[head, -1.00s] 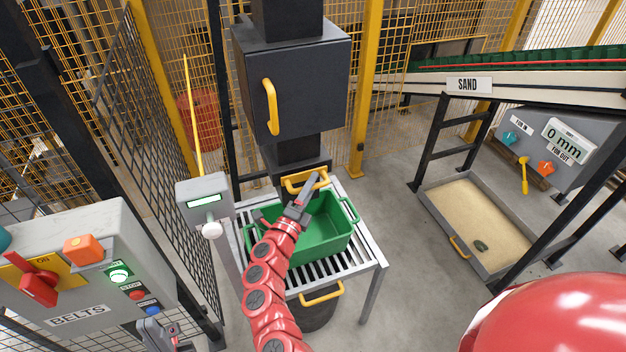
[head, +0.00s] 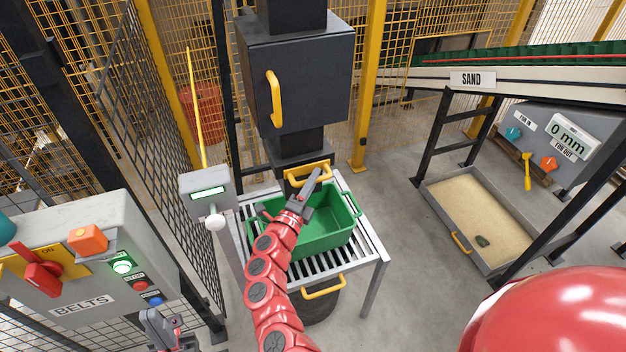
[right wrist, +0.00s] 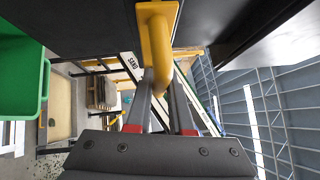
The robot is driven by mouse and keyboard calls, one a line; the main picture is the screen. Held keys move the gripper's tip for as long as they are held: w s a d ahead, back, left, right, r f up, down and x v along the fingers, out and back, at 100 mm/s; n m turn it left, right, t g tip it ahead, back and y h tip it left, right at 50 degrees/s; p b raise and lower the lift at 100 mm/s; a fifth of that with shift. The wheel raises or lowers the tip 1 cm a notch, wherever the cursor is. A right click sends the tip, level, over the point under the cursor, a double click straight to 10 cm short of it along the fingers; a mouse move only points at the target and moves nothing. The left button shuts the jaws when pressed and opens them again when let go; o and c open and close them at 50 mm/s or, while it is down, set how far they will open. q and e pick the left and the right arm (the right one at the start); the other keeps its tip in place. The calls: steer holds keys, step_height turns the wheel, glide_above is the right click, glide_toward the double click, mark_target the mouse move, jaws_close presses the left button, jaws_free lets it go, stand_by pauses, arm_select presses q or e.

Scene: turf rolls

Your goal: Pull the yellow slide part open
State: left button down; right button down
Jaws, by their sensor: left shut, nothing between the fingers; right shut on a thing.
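The yellow slide part (head: 307,173) is a yellow handle at the bottom of the dark chute (head: 298,148), just above the back of the green crate (head: 325,238). My right gripper (head: 318,174) is shut on this handle, its arm reaching over the crate. In the right wrist view the yellow handle (right wrist: 157,42) runs down between the two fingers (right wrist: 165,85). How far the slide is out is hard to tell. My left gripper (head: 162,328) is shut and empty, low at the left in front of the belts panel.
The crate stands on a grey roller table (head: 374,245). A dark cabinet (head: 305,75) with a yellow handle is above the chute. A post with a display (head: 206,190) and white knob stands left of the table. The belts panel (head: 70,262) is at left, a sand tray (head: 476,215) at right.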

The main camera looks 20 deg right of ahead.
stand_by(0.9)
steer(key=shift+s+a, duration=0.15)
steer(key=shift+s, duration=0.15)
steer(key=s, duration=0.4)
steer(key=shift+s, duration=0.25)
steer(key=c, duration=0.8)
jaws_free()
